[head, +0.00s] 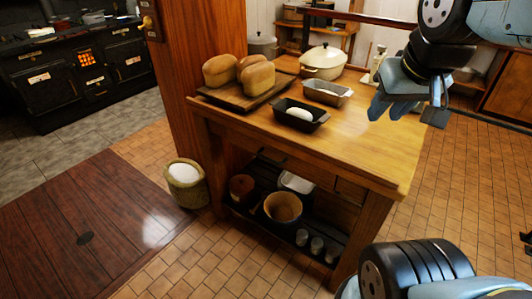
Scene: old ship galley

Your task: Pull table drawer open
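The wooden table (378,148) stands in the middle of the head view, its long front side facing the lower left. Below its top, a drawer front with a small dark handle (272,158) sits toward the left. Another panel edge (348,190) shows further right. The drawer looks closed, flush with the table front. My gripper (407,112) hangs at the upper right, above the right end of the tabletop and apart from the drawer. Its fingers look spread with nothing between them.
Loaves on a board (242,92), a dark loaf tin (300,115), a lighter tin (327,92) and a lidded pot (323,61) stand on the table. The lower shelf holds a bowl (283,207) and cups. A sack (186,183) stands left; the tiled floor in front is clear.

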